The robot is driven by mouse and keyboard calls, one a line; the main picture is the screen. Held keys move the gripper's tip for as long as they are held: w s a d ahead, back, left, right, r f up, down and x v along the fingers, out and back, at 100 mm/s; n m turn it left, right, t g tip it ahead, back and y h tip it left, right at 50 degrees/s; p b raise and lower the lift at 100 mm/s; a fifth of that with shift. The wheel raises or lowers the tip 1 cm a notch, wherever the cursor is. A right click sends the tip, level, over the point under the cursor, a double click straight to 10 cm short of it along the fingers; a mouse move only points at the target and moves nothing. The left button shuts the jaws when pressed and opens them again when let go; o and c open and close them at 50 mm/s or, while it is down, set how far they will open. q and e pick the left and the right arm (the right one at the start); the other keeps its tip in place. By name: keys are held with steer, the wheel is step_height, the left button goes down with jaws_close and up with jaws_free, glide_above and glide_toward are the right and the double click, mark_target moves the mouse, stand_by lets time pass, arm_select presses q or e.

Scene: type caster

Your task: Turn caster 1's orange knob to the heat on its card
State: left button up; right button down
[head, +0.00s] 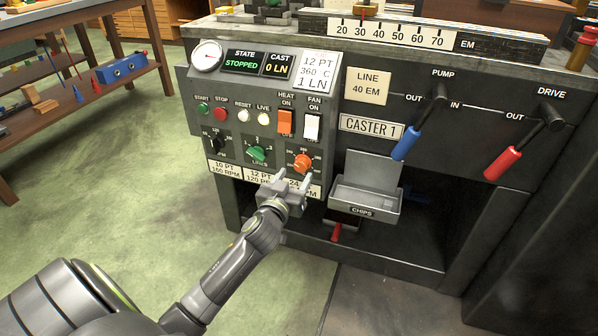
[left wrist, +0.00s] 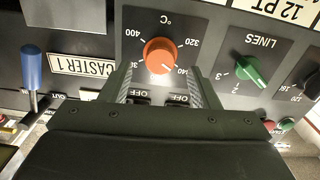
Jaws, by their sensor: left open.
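Caster 1's orange knob (head: 303,162) is at the lower right of the control panel; it also shows in the left wrist view (left wrist: 159,55). Its dial has marks including 320, 340 and 400, and a pale line on the knob appears to point near 340. The card (head: 317,70) at the panel's top right reads 12 PT, 360 C, 1 LN. My left gripper (head: 293,176) is open and empty just below the knob in the head view. In the left wrist view its fingers (left wrist: 160,88) are spread, with the knob beyond and between their tips. My right gripper is not seen.
A green LINES knob (head: 257,153) sits left of the orange one. The HEAT switch (head: 286,121) and FAN switch (head: 311,127) are above. The CHIPS tray (head: 368,198) stands out at the right, below the CASTER 1 plate (head: 371,127). Blue and red levers hang farther right.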

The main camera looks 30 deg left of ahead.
mark_target(300, 168)
arm_select(q)
steer(key=shift+b+x, duration=0.3)
steer(key=shift+x, duration=1.85)
steer(key=shift+c, duration=0.3)
steer(key=c, duration=0.9)
